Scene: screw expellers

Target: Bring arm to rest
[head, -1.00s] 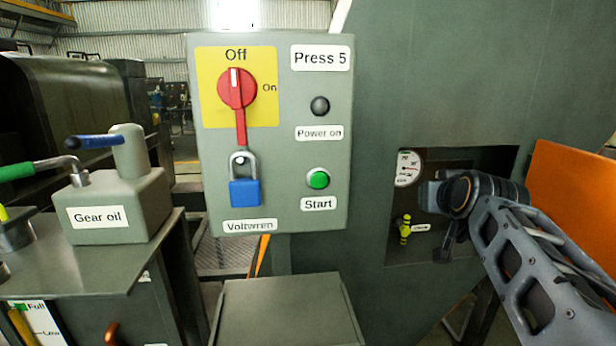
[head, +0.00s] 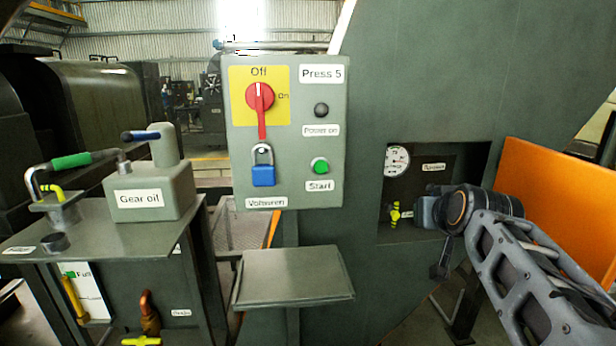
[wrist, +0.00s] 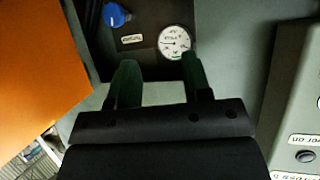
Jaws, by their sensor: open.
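My arm (head: 515,265) reaches in from the right in the head view, bent at a dark joint. My gripper (wrist: 158,75) shows in the wrist view with its two dark fingers apart and nothing between them. In the head view its end lies in front of the recess in the large green machine, and its fingers are hard to make out. A round white gauge (head: 397,161) sits in the recess; it also shows beyond the fingertips in the wrist view (wrist: 174,42). A yellow valve handle (head: 395,215) is below the gauge in the head view. A blue knob (wrist: 116,14) shows beyond the left finger.
The Press 5 control box (head: 330,150) has a red switch (head: 260,96) pointing to Off and a blue padlock (head: 263,175). An orange panel (head: 555,190) stands close behind my arm. A small grey shelf (head: 293,275) and the gear oil tank (head: 160,192) are left.

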